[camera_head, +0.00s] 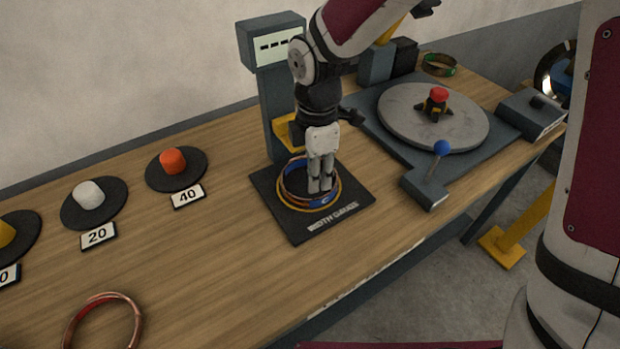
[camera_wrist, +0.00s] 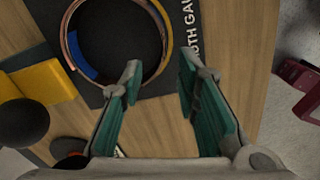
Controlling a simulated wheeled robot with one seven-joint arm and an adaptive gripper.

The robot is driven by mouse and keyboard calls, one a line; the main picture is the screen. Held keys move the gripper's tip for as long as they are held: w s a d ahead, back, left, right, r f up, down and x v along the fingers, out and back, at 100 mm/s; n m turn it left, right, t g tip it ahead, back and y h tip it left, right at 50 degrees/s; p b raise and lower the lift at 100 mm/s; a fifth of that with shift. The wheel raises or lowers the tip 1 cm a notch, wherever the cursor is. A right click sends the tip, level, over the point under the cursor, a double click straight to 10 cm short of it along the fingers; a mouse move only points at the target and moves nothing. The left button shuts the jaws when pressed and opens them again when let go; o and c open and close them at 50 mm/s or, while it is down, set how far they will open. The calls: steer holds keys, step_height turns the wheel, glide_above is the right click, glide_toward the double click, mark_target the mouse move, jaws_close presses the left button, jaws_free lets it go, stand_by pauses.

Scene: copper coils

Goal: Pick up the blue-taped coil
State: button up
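The blue-taped coil (camera_head: 296,201) lies flat on a dark square gauge pad (camera_head: 290,228) marked with white lettering. In the wrist view the copper ring (camera_wrist: 78,57) shows blue tape on its left side; its top is cut off by the frame. My gripper (camera_head: 320,189) points down at the coil in the head view. In the wrist view my gripper (camera_wrist: 160,72) is open, with its fingers well apart. The left fingertip appears inside the ring and the right one outside it, with the rim between them. I cannot tell whether either finger touches the coil.
A red-marked coil (camera_head: 104,299) lies at the front left, and a green-marked coil (camera_head: 438,65) at the back. Discs with coloured knobs (camera_head: 173,161) line the left. A round turntable (camera_head: 405,112) and a blue-knobbed lever (camera_head: 441,149) stand right. A grey post is behind the pad.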

steer(key=f, duration=0.7)
steer(key=shift+s+d+f+b, duration=0.1)
steer(key=shift+s+d+b, duration=0.1)
steer(key=shift+b, duration=0.15)
jaws_close()
